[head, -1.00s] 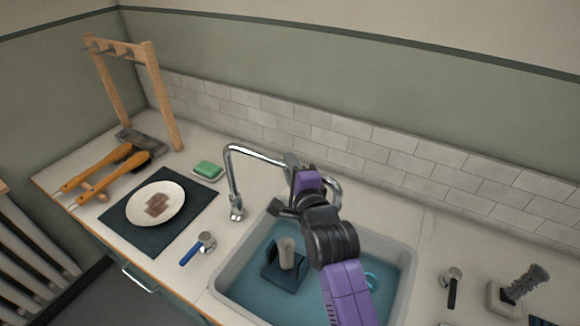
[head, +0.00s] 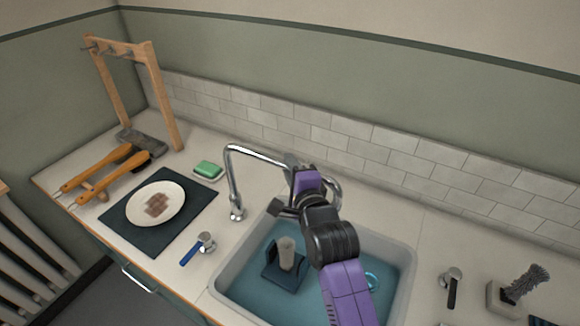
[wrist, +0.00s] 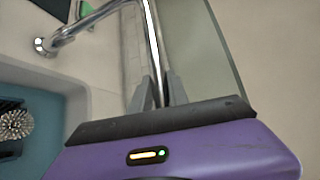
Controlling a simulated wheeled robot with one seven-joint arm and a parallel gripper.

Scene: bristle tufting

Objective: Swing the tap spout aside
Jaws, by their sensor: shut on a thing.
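The chrome tap (head: 232,180) rises from a round foot on the counter at the sink's back left corner. Its spout (head: 258,155) runs right, toward my gripper (head: 293,164), and a curved chrome part shows just right of the gripper. In the wrist view, the two grey fingers of my gripper (wrist: 160,88) are closed around a chrome length of the spout (wrist: 154,45). The tap's foot (wrist: 44,46) is at the upper left there. My wrist hides part of the spout in the head view.
The sink (head: 232,284) holds blue water, a dark block with a pale cylinder (head: 286,252) and a cyan ring. A blue-handled lever (head: 191,253) is left of it, a black-handled one (head: 452,291) right. A soap dish (head: 208,172) and tiled wall (head: 330,138) are behind.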

